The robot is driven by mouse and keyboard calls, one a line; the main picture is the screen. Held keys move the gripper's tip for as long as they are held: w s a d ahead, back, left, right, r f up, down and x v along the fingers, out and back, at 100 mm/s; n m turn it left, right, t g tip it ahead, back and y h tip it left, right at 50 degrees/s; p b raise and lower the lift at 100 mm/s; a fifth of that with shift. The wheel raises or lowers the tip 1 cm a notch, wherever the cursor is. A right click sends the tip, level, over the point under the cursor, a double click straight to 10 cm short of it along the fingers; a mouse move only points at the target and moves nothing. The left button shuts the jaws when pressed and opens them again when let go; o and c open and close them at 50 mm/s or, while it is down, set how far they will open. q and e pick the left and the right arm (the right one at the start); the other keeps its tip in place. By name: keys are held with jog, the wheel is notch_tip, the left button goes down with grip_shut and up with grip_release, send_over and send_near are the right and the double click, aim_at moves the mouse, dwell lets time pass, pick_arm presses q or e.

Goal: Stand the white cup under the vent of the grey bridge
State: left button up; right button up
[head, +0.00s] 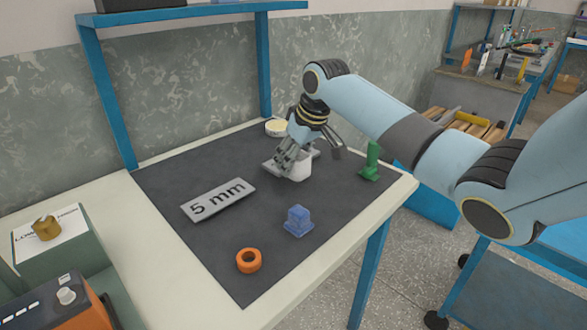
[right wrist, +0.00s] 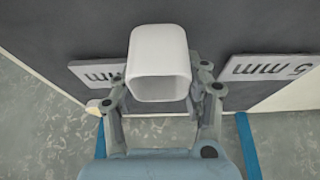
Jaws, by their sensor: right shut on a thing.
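The white cup (head: 297,168) is in my right gripper (head: 294,158), over the back part of the dark mat. In the right wrist view the cup (right wrist: 158,62) sits between the two fingers of the right gripper (right wrist: 160,92), its squarish mouth toward the camera. I cannot tell whether its base touches the mat. A grey plate (head: 270,165) is partly hidden behind the gripper and cup; lettering shows on it in the wrist view (right wrist: 92,72). I cannot make out a bridge or a vent. My left gripper is not in view.
A grey "5 mm" plate (head: 218,200) lies left on the mat (head: 200,240). A blue block (head: 298,221), orange ring (head: 249,260), green piece (head: 371,162) and cream round thing (head: 276,127) stand around. Blue shelf posts (head: 107,95) rise behind. The mat's middle is clear.

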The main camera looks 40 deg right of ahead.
notch_tip(320, 180, down, 2)
jog(key=shift+f, duration=0.2)
jog(key=o, duration=0.9)
jog(key=shift+s, duration=0.1)
jog(key=shift+o, duration=0.2)
